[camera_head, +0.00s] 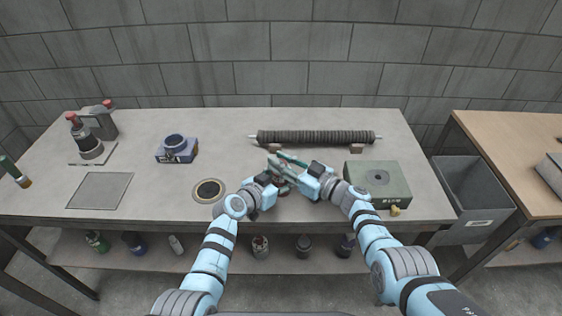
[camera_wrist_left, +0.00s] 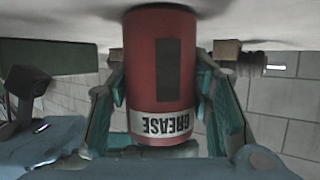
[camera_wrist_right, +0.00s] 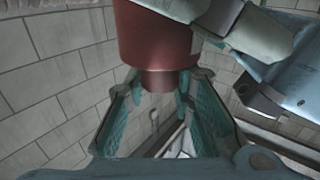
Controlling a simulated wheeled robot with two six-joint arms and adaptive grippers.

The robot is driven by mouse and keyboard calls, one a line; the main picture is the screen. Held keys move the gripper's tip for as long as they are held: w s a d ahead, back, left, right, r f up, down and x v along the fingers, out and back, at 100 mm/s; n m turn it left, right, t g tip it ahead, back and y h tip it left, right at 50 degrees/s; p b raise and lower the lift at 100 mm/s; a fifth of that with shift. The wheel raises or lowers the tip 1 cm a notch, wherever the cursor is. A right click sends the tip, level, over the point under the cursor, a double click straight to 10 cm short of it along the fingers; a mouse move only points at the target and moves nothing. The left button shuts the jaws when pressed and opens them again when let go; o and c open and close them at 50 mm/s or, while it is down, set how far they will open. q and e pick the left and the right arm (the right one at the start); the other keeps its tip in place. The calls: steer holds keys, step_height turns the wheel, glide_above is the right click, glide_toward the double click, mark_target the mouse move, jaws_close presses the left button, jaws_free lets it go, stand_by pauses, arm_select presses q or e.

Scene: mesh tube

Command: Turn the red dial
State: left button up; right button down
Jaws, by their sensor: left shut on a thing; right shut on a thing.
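A red can labelled GREASE (camera_wrist_left: 144,62) stands on the bench between the fingers of my left gripper (camera_wrist_left: 165,125), which is shut on its side. It shows upside down in the left wrist view. In the right wrist view, the red can (camera_wrist_right: 155,35) has a narrower reddish dial (camera_wrist_right: 157,81) at its end. My right gripper (camera_wrist_right: 158,98) has its fingers on either side of this dial and is shut on it. In the head view both grippers meet over the can and hide most of it; my right gripper (camera_head: 288,164) reaches in from the right.
A ribbed dark tube (camera_head: 315,137) lies behind the grippers. A green box (camera_head: 395,180) is at the right, a blue device (camera_head: 165,155) and a round dark ring (camera_head: 208,190) at the left. A grey bin (camera_head: 468,190) stands beyond the right edge.

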steer(key=shift+a+f+m+t+h, duration=0.1)
steer(key=shift+f+m+t+h, duration=0.05)
steer(key=shift+m+t+h, duration=1.45)
steer(key=shift+t+h, duration=0.1)
steer(key=c, duration=1.3)
jaws_free()
steer(key=shift+c, duration=0.2)
steer(key=shift+s+d, duration=0.1)
steer(key=shift+d, duration=0.1)
steer(key=v, duration=1.1)
steer(key=shift+s+d, duration=0.25)
steer(key=shift+s, duration=0.1)
